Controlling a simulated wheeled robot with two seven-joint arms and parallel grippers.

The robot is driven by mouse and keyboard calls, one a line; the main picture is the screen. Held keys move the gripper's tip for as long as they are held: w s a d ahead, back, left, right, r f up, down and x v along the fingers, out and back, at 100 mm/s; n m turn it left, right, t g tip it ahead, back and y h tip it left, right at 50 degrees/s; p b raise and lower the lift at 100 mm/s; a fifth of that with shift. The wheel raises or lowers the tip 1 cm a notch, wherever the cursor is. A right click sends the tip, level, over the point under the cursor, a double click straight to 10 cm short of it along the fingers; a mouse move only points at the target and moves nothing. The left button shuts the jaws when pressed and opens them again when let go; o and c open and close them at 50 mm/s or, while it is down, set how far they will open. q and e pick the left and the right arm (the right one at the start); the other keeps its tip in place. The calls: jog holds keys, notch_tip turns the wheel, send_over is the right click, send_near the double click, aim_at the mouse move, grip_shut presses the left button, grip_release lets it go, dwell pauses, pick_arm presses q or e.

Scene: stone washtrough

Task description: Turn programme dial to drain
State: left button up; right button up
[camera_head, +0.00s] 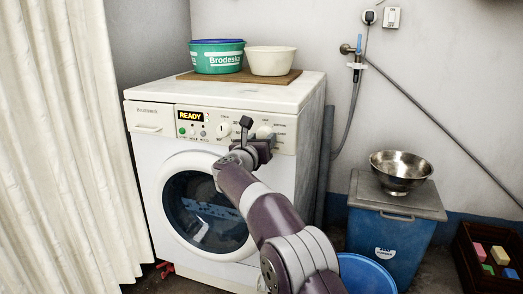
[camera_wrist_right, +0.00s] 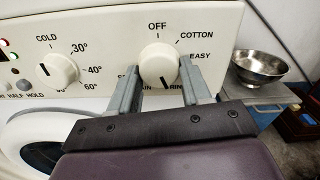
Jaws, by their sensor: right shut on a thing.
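The programme dial (camera_wrist_right: 158,62) is a round cream knob on the washing machine's front panel, with OFF, COTTON and EASY printed around it. Its dark pointer mark faces down and slightly right, towards a label starting RIN. Labels at the lower left are partly hidden by a finger. My right gripper (camera_wrist_right: 161,72) has one finger on each side of the knob and is shut on it. In the head view the dial (camera_head: 264,131) shows just beyond the right gripper (camera_head: 257,136). My left gripper is not in view.
A temperature dial (camera_wrist_right: 57,70) sits left of the programme dial. A green tub (camera_head: 217,62) and a cream bowl (camera_head: 270,62) stand on top of the machine (camera_head: 145,97). A blue bin (camera_head: 385,240) with a metal bowl (camera_head: 400,172) stands right, beside a crate (camera_head: 468,262).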

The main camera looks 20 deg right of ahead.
jog(key=shift+a+f+m+b, duration=0.1)
jog(key=shift+m+b, duration=1)
jog(key=shift+m, duration=0.8)
jog(key=shift+f+m+b, duration=0.1)
jog(key=shift+m+b, duration=0.95)
jog(key=shift+m, duration=0.85)
jog(key=shift+r+m, duration=0.2)
jog(key=shift+m, duration=0.1)
jog(key=o, duration=1.1)
jog(key=shift+w, duration=0.1)
jog(key=shift+c, duration=0.2)
